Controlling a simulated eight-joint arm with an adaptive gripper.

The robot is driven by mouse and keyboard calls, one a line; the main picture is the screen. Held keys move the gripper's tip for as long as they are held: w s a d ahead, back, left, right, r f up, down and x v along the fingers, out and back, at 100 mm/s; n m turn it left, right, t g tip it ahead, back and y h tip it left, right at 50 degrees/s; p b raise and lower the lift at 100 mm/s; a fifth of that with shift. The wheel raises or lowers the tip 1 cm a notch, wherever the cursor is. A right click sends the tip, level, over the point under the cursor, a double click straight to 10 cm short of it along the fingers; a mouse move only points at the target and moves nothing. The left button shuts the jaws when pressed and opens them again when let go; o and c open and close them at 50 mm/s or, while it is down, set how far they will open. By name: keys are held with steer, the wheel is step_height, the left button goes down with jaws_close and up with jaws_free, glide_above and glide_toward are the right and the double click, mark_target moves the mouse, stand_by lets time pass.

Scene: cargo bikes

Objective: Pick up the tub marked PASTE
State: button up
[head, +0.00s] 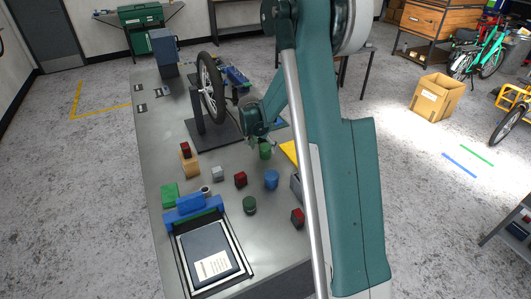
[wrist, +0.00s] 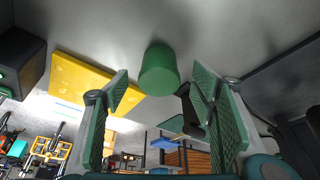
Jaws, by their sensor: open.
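A green tub (head: 265,151) stands on the grey workbench (head: 160,135), just past my gripper (head: 260,138) in the head view. In the wrist view the green tub (wrist: 159,70) shows ahead, between the two fingertips and apart from both. My gripper (wrist: 162,88) is open and empty, its green pads spread on either side. A blue tub (head: 271,179) and a darker green tub (head: 249,205) stand nearer the bench's front. No PASTE marking is readable on any tub, so I cannot tell which one carries it.
A yellow plate (head: 290,152) lies beside the green tub; it also shows in the wrist view (wrist: 90,82). A bicycle wheel (head: 211,88) stands behind.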

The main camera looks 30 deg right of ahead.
mark_target(265, 147)
steer(key=shift+f, duration=0.1)
stand_by(0.3)
steer(key=shift+x, duration=2.5)
steer(key=shift+d, duration=0.15)
steer(key=shift+c, duration=0.5)
steer(key=c, duration=1)
